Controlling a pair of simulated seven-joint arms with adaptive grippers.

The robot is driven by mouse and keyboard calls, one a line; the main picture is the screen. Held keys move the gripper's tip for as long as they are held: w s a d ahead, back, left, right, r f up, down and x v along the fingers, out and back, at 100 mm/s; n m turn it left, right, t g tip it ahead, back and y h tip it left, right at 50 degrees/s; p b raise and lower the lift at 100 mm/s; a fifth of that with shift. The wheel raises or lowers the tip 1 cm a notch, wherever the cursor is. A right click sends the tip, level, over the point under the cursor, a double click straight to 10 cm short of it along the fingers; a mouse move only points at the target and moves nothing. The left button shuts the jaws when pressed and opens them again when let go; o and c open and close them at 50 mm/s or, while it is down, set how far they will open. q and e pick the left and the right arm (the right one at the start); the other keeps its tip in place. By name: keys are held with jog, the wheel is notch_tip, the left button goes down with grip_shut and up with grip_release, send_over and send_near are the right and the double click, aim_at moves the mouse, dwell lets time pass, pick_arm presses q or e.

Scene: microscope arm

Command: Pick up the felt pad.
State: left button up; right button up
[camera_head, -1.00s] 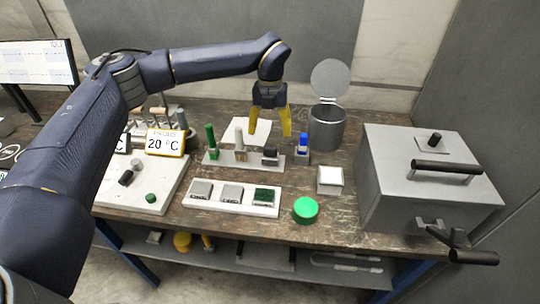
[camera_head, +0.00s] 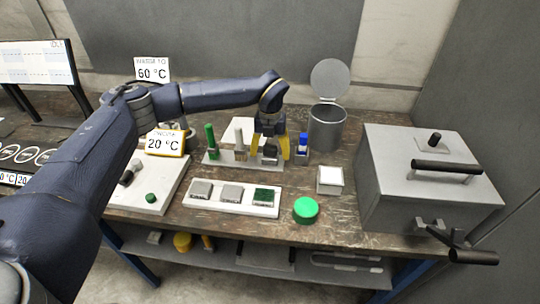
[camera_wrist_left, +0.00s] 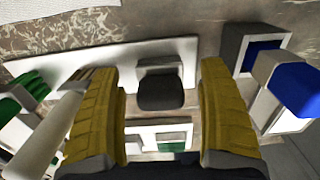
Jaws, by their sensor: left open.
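The felt pad looks to be the dark grey block (camera_head: 270,156) at the right end of a light tool rack (camera_head: 237,160). In the left wrist view the dark pad (camera_wrist_left: 160,92) lies between the two yellow fingers, with a gap on each side. My left gripper (camera_head: 271,152) is open, pointing down over the right end of the rack, its fingers on either side of the pad. It also shows in the left wrist view (camera_wrist_left: 160,78). The fingers partly hide the pad in the head view. My right gripper is not in view.
A green-handled tool (camera_head: 210,138) and a pale brush-like tool (camera_head: 239,140) stand on the rack. A blue-topped item (camera_head: 303,141) stands close right of the gripper. A metal canister (camera_head: 327,130) is behind it. A white tray (camera_head: 232,199), green disc (camera_head: 305,210) and grey box (camera_head: 425,180) are nearby.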

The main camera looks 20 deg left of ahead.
aim_at(270, 145)
pick_arm(q)
notch_tip(270, 145, down, 2)
jog(key=shift+f, duration=0.15)
jog(key=c, duration=1.3)
notch_tip(270, 145, up, 20)
dwell(0.3)
